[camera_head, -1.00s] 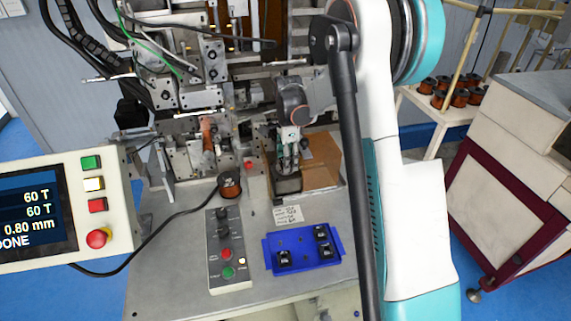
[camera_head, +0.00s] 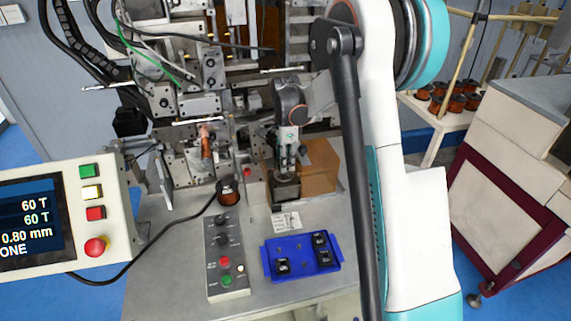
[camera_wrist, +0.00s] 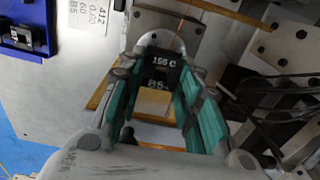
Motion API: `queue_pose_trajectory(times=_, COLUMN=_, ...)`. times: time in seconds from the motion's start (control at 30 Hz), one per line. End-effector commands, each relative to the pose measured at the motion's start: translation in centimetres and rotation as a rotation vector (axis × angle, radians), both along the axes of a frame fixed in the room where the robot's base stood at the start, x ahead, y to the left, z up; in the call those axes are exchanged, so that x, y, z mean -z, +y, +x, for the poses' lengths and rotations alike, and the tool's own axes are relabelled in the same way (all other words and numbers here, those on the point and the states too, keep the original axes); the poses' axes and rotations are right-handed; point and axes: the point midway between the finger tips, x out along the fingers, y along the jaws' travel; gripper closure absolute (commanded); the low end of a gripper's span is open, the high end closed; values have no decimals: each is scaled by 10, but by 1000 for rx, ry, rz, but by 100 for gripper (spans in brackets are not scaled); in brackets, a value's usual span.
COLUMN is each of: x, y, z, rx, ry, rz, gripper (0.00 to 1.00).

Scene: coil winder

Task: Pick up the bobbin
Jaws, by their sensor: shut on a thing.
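My gripper (camera_head: 287,168) is at the winder, right of the centre of the bench; its fingertips are too small in the head view to judge. In the wrist view its two teal fingers (camera_wrist: 158,95) stand on either side of a black bobbin (camera_wrist: 159,72), marked "155 C", with a pale tan block face in front. The gripper is shut on it. A grey metal plate (camera_wrist: 185,32) lies just beyond, with a thin copper-coloured line above it. In the head view the held bobbin is hard to make out.
A blue tray (camera_head: 268,265) with several black bobbins lies in front, also seen in the wrist view (camera_wrist: 20,51). A button box (camera_head: 228,280), copper spool (camera_head: 229,190) and paper label (camera_head: 287,221) are near. Winder brackets and a brown panel (camera_head: 322,168) crowd the gripper.

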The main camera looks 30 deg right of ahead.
Motion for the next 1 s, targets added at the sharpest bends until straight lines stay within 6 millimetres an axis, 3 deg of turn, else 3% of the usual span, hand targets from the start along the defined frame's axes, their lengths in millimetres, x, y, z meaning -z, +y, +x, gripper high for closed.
queue_pose_trajectory(times=0.7, x=-147, y=0, z=0, rx=0, ry=0, rz=0, gripper=88)
queue_pose_trajectory(times=1.0, x=-177, y=0, z=0, rx=0, ry=0, rz=0, gripper=88)
